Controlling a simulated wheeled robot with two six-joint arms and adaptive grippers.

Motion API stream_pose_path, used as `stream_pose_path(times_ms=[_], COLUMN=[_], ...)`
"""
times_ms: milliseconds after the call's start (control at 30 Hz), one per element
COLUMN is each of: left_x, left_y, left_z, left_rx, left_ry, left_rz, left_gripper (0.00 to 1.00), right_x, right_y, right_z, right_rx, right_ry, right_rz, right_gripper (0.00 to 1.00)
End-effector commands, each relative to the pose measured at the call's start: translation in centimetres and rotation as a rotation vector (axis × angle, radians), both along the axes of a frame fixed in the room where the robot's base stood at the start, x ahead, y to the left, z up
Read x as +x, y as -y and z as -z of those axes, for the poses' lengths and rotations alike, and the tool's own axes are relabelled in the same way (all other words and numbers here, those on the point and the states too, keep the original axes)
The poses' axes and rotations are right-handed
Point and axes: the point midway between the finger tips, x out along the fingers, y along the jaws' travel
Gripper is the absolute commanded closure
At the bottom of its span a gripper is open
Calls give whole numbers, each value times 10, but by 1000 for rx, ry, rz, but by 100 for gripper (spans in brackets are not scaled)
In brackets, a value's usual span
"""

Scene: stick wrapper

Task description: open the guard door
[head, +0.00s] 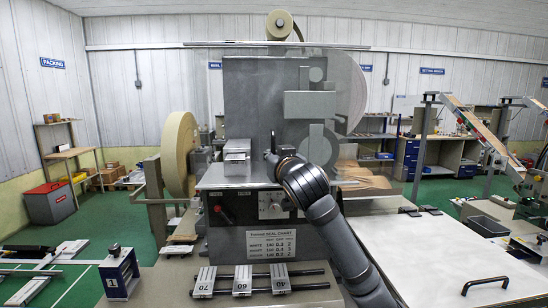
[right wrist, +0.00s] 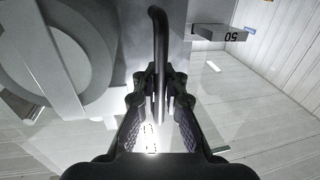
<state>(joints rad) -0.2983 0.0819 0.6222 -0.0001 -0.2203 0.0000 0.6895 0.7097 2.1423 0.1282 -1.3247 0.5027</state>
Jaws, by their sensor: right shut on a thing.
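The stick wrapper machine (head: 250,95) stands in the middle of the head view. A dark upright handle bar (right wrist: 158,30) runs between the fingers of my right gripper (right wrist: 159,85) in the right wrist view. My right gripper is shut on this handle. In the head view my right gripper (head: 272,152) is at the machine's front, mostly hidden behind my own wrist. The guard door looks clear, and its outline is hard to make out; I cannot tell whether it is ajar. My left gripper is not in view.
A paper roll (head: 180,153) stands left of the machine. Labelled blocks marked 70, 60 and 40 (head: 242,279) lie on the front ledge. A white panel with a black handle (head: 485,285) is at the right. A block marked 50 (right wrist: 219,34) shows in the right wrist view.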

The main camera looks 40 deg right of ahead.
Motion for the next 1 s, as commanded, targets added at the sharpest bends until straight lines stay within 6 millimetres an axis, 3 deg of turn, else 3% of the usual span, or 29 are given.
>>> stream_pose_path(times_ms=[100,200,533,833,1000], left_x=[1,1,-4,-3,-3], left_y=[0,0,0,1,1], left_z=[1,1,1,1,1], left_rx=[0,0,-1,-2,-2], left_ry=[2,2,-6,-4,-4], left_rz=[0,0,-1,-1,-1], left_gripper=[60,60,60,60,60], right_x=[1,1,-2,-51,-65], right_y=[-1,-1,-1,-19,-24], right_z=[6,5,2,2,1], right_rx=[5,5,1,-9,-5], right_ry=[-13,-12,-5,-7,-5], right_rz=[-3,-3,-1,1,0], right_gripper=[100,82,81,81,81])
